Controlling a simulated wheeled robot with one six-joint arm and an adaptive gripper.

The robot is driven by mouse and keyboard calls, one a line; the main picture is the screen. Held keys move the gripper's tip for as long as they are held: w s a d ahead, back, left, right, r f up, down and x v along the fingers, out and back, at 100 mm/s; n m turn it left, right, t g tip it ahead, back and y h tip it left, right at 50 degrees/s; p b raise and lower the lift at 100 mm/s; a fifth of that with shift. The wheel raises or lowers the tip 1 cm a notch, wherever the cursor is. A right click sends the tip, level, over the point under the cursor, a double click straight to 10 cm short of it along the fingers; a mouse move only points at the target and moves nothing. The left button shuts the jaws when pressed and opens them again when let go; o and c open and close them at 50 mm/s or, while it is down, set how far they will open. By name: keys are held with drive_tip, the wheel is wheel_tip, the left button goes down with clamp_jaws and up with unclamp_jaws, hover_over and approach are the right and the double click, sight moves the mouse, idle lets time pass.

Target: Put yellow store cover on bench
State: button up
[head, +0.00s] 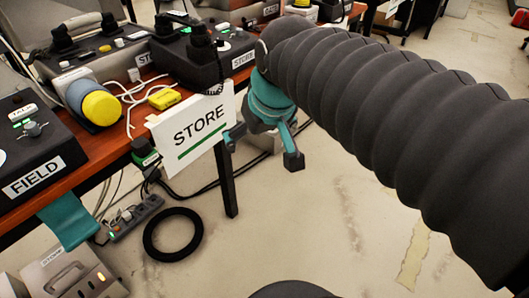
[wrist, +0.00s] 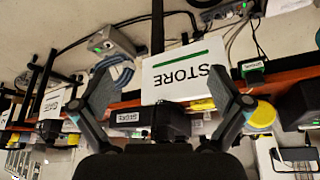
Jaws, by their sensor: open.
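My gripper (head: 262,150) is open and empty, just right of the white STORE sign at the bench's front edge. In the wrist view its two fingers (wrist: 160,75) stand apart, with the upside-down STORE sign (wrist: 185,72) between them. A small yellow piece (head: 164,98) lies on the wooden bench (head: 118,142) behind the sign; part of it shows in the wrist view (wrist: 202,104). I cannot tell for sure that it is the store cover. A larger yellow cap (head: 101,108) is on a grey-blue cylinder to its left.
Black phone boxes, one labelled FIELD (head: 33,181), crowd the bench, with white cables between them. The STORE sign (head: 195,125) stands up at the front edge. A power strip (head: 136,217) and a black ring (head: 173,234) lie on the floor. The floor at right is mostly clear.

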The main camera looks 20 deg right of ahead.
drive_tip(key=s+d+f+m, duration=0.1)
drive_tip(key=s+d+f, duration=0.1)
drive_tip(key=s+f, duration=0.5)
drive_tip(key=shift+s+d+m+h, duration=0.15)
drive_tip(key=shift+s+m+h, duration=0.15)
drive_tip(key=shift+s, duration=0.1)
